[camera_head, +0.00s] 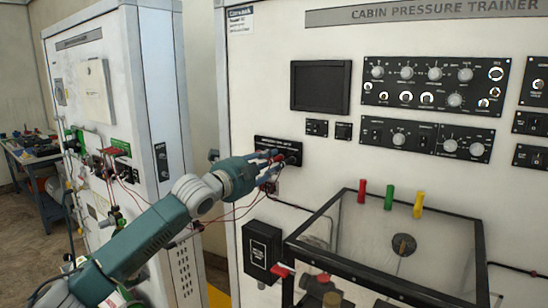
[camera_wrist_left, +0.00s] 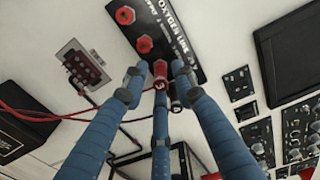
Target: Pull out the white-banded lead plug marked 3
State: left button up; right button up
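A black panel (camera_head: 279,150) on the white cabinet face has a row of lead sockets; it also shows in the left wrist view (camera_wrist_left: 168,22), with partly legible white lettering. Red plugs or sockets (camera_wrist_left: 125,15) sit along it. One red plug (camera_wrist_left: 160,68) lies between the blue fingers of my left gripper (camera_wrist_left: 158,76). The side fingers stand apart with gaps beside this plug, so the gripper looks open around it. A dark plug end (camera_wrist_left: 176,103) shows by the right finger. I cannot read a 3 or make out a white band. In the head view my left gripper (camera_head: 272,167) covers part of the panel.
Red leads (camera_wrist_left: 40,116) hang below the panel. A small grey connector plate (camera_wrist_left: 82,68) is beside it. A clear-topped box with a dark frame (camera_head: 390,290) stands at lower right, with red, green and yellow clips (camera_head: 389,198). A black box (camera_head: 262,250) is mounted below.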

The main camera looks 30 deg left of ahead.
dwell(0.3)
pick_arm(q)
jog(key=shift+r+p, duration=0.1)
jog(key=shift+p, duration=0.25)
jog(key=shift+p, duration=0.35)
dwell(0.4)
grip_shut()
jog(key=shift+s, duration=0.1)
